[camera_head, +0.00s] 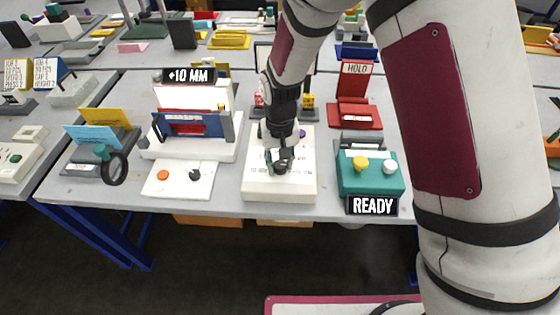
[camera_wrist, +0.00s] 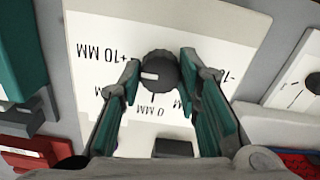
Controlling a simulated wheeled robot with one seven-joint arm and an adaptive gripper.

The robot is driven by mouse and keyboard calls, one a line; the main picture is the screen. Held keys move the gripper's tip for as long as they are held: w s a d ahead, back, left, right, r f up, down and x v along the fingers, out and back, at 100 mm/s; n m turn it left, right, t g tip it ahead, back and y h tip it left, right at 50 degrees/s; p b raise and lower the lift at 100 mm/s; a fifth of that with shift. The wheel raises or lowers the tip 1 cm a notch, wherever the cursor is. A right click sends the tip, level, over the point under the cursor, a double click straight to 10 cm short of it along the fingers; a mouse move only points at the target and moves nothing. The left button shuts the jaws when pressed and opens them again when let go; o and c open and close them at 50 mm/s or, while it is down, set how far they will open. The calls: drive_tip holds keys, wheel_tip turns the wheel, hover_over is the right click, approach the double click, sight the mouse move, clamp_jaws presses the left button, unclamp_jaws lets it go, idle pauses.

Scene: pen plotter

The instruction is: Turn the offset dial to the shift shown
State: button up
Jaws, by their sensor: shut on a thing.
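The offset dial (camera_wrist: 158,66) is a round black knob on a white box (camera_head: 280,188) at the table's front. My gripper (camera_wrist: 160,72) points down over the box, its two fingers shut on the dial from both sides. In the wrist view the dial's white mark points left and slightly down, near the side of the "+10 MM" label (camera_wrist: 104,53). The "0 MM" label (camera_wrist: 150,112) lies below the dial, and labels beside the fingers are partly hidden. In the head view a black sign (camera_head: 189,76) on the plotter reads "+10 MM".
The plotter (camera_head: 190,148) stands left of the dial box, with a white panel (camera_head: 178,180) in front. A teal box (camera_head: 370,184) with yellow and white knobs and a "READY" sign (camera_head: 372,205) stands close on the right. A red "HOLD" stand (camera_head: 355,95) is behind it.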

sight(280, 165)
idle(0.4)
drive_tip(key=o, duration=1.1)
drive_tip(key=shift+o, duration=0.2)
wheel_tip(280, 165, up, 12)
